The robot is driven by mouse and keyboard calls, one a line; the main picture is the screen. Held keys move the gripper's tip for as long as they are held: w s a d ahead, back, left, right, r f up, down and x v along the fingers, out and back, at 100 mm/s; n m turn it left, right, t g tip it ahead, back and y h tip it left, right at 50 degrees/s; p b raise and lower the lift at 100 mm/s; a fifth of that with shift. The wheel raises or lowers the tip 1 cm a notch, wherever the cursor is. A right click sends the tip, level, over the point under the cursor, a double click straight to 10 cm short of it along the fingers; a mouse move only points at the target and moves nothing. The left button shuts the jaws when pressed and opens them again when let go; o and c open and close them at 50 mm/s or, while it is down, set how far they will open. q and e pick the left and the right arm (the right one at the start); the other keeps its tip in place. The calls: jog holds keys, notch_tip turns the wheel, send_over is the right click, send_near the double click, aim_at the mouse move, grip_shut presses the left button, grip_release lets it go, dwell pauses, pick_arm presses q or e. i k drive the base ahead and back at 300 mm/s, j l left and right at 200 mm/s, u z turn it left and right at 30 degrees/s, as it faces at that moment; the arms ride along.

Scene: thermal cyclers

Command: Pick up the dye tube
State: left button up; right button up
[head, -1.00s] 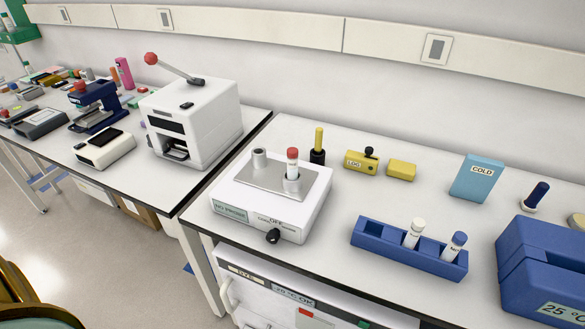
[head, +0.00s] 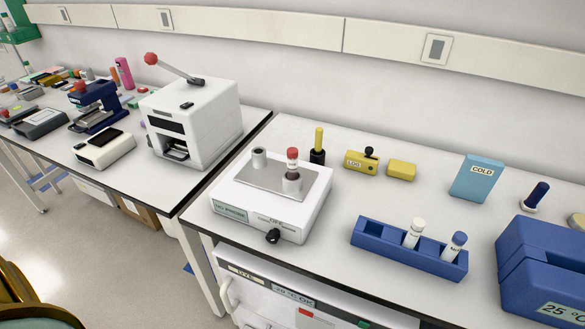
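Neither of my grippers is in the head view. No tube carries a readable dye label, so I cannot tell for sure which one is the dye tube. A red-capped tube (head: 292,155) stands upright in a grey holder on the white block device (head: 270,205). The tube looks dark reddish where it meets the holder. A white-capped tube (head: 414,233) and a blue-capped tube (head: 455,246) stand, slightly tilted, in the blue rack (head: 378,238) to the right. The device's front reads "NO PROBE" and "OFF".
A yellow-handled tool (head: 318,144), a yellow "LOG" block (head: 360,163), a plain yellow block (head: 401,170) and a blue "COLD" box (head: 477,178) stand behind. A large blue box (head: 545,265) is at right. A white lever press (head: 190,120) is at left. The bench between device and rack is clear.

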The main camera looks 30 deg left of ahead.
aim_at(291, 152)
jog(key=k+j+z, duration=0.1)
jog(key=j+z, duration=0.2)
jog(key=z, duration=0.15)
jog(key=k+j+z, duration=0.1)
jog(key=j+z, duration=0.15)
jog(key=z, duration=0.15)
